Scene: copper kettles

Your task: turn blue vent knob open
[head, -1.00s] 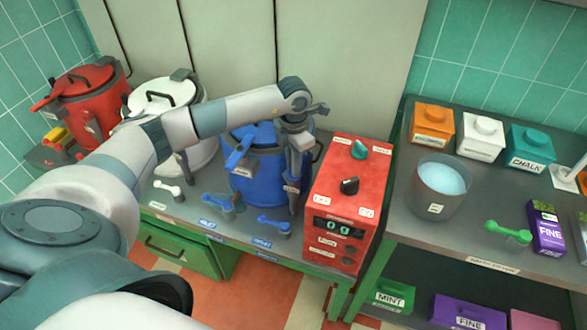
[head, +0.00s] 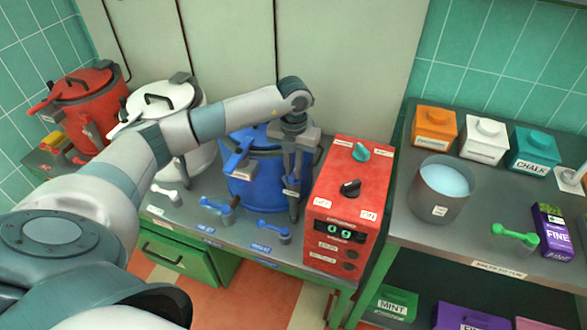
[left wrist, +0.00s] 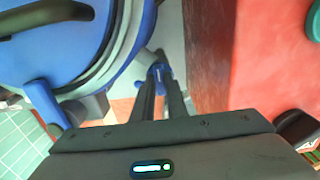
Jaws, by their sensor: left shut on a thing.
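The blue kettle (head: 255,178) stands on the metal bench, left of the red control box (head: 347,195). My left gripper (head: 292,190) points down in the gap between them. In the left wrist view its two fingers (left wrist: 160,84) are closed on a small blue part (left wrist: 157,71), which looks like the blue vent knob beside the blue kettle (left wrist: 60,45). The fingers mostly cover this part, so its turn angle cannot be read. My right gripper is not in view.
Blue-handled levers (head: 270,227) sit at the bench's front edge. White (head: 165,110) and red (head: 88,105) kettles stand to the left. The red box wall is close to my left gripper. A right-hand bench holds a grey pot (head: 438,195) and several lidded boxes.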

